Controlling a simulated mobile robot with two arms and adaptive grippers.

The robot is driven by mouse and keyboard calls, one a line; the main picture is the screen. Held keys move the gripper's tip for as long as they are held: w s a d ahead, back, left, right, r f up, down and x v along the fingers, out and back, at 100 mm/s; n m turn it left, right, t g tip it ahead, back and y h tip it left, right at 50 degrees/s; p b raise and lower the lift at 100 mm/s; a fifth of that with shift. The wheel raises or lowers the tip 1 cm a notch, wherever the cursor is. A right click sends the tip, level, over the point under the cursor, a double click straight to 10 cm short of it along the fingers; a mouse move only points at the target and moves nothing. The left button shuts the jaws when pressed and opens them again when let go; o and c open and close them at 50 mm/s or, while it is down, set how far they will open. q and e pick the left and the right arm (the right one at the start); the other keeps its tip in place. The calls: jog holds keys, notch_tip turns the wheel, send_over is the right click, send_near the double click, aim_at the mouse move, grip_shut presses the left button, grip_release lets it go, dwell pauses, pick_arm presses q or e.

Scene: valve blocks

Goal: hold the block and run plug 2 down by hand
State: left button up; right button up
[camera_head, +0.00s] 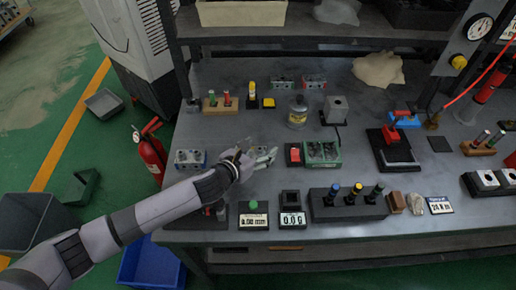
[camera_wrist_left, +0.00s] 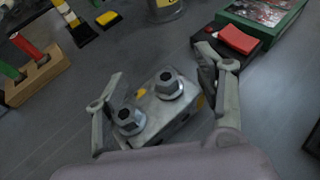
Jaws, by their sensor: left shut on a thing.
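A grey metal valve block (camera_wrist_left: 157,112) with two hex-headed plugs lies between the fingers of my left gripper (camera_wrist_left: 165,105) in the left wrist view. One plug (camera_wrist_left: 168,84) is at the upper right of its top, the other (camera_wrist_left: 129,119) at the lower left. Both stand proud of the top face. I cannot read which is plug 2. Small yellow marks show on the block. The gripper is shut on the block, a finger at either side. In the head view my left gripper (camera_head: 265,157) is low over the bench, and the block is mostly hidden there. My right gripper is in neither view.
A red-topped black box (camera_head: 294,155) and a green tray (camera_head: 336,150) stand just right of the gripper. Another block (camera_head: 190,159) sits to its left. A wooden stand (camera_head: 220,105), a bottle (camera_head: 297,114) and a black rack (camera_head: 350,210) are around it.

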pick_arm(q)
jog(key=shift+f, duration=0.1)
jog(key=c, duration=0.9)
jog(key=o, duration=1.6)
